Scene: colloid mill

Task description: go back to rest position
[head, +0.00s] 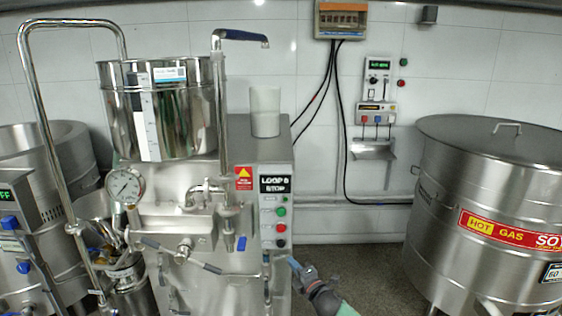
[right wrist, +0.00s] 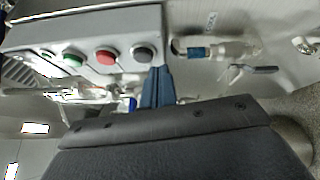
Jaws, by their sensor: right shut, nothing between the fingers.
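My right gripper (head: 296,267) is at the bottom middle of the head view, just in front of the lower right of the colloid mill's steel cabinet (head: 277,175). Its blue fingers are shut together with nothing between them. In the right wrist view the shut fingers (right wrist: 157,88) point at the control panel's edge, by the black button (right wrist: 144,54). A red button (right wrist: 106,57) and a green button (right wrist: 72,60) sit beside it. I cannot tell whether the fingertips touch the panel. My left gripper is not in view.
A large steel vat (head: 480,200) stands at the right. A steel hopper (head: 180,115) and a white beaker (head: 265,110) top the mill. Another steel machine (head: 25,215) is at the left. The floor (head: 375,270) between mill and vat is clear.

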